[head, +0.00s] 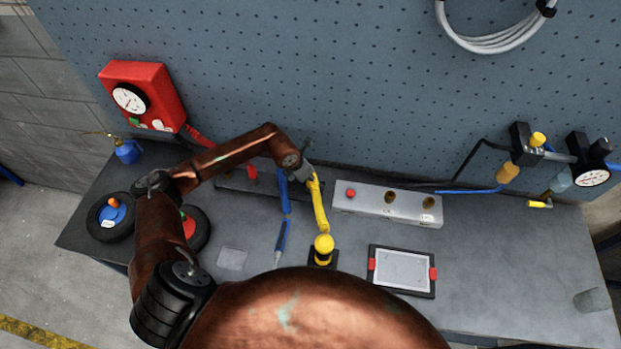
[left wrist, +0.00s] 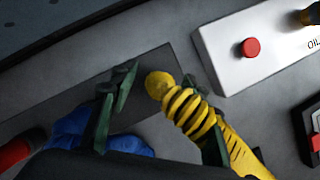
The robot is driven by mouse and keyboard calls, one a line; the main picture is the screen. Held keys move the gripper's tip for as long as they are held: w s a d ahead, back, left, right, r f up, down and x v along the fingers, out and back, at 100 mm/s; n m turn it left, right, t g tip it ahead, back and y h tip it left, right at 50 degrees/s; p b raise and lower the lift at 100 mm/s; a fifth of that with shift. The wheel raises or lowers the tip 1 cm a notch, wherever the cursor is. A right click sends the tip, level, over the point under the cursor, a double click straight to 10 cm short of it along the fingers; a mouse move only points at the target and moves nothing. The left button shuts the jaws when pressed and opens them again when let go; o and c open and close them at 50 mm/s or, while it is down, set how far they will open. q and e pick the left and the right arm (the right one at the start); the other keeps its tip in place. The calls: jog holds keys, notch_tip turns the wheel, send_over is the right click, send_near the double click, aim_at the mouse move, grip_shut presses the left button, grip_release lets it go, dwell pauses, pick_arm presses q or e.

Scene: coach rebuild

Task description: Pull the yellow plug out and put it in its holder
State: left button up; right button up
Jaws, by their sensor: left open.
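The yellow plug (left wrist: 160,86) has a round head and a ribbed neck in the left wrist view. Its thick yellow cable (head: 319,208) runs toward the front in the head view. My left gripper (head: 309,176) is over the plug, and its open fingers (left wrist: 160,95) stand on either side of it, with the right finger closer. The plug's head lies over the dark socket strip (left wrist: 65,105); how deep it sits is hidden. A yellow round piece on a black square base (head: 322,258), which looks like the holder, stands nearer the front. My right gripper is out of view.
Blue (head: 284,200) and red (head: 252,174) cables lie left of the plug. A white control box with a red button (head: 385,201) stands close on the right. A framed tablet (head: 402,270) lies in front of it.

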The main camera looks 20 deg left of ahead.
pick_arm(q)
jog(key=v, duration=1.2)
jog(key=shift+a, duration=0.1)
